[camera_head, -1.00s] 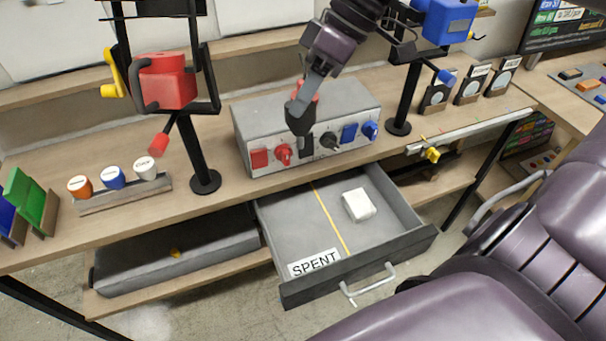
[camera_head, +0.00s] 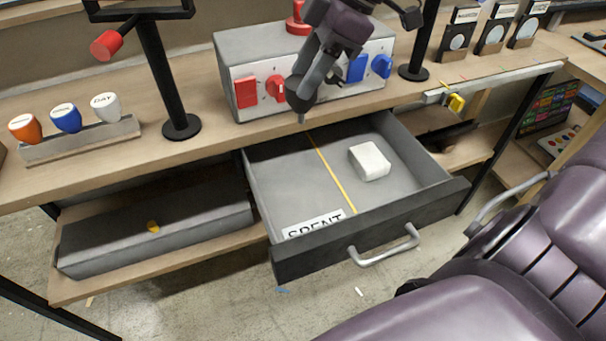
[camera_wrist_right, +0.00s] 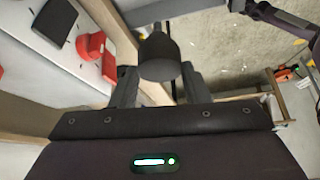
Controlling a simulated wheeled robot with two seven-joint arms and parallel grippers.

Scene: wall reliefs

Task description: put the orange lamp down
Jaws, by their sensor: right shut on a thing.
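My right gripper (camera_head: 301,98) is shut on a dark grey, knob-like thing (camera_wrist_right: 160,58), which shows between the fingers in the right wrist view. In the head view the gripper points down in front of the grey switch box, near the back of an open drawer (camera_head: 285,185); the fingers largely hide what they hold. No orange shows on the held thing. An orange-topped lamp (camera_head: 25,128) stands at the left of a small rack (camera_head: 85,142), beside a blue and a white one. My left gripper is out of view.
The drawer has a yellow dividing line, a SPENT label (camera_head: 314,224) on the left and a white block (camera_head: 369,161) on the right. Its left part is clear. The grey switch box (camera_head: 240,55), a black post (camera_head: 163,80) and a purple chair (camera_head: 500,265) stand around it.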

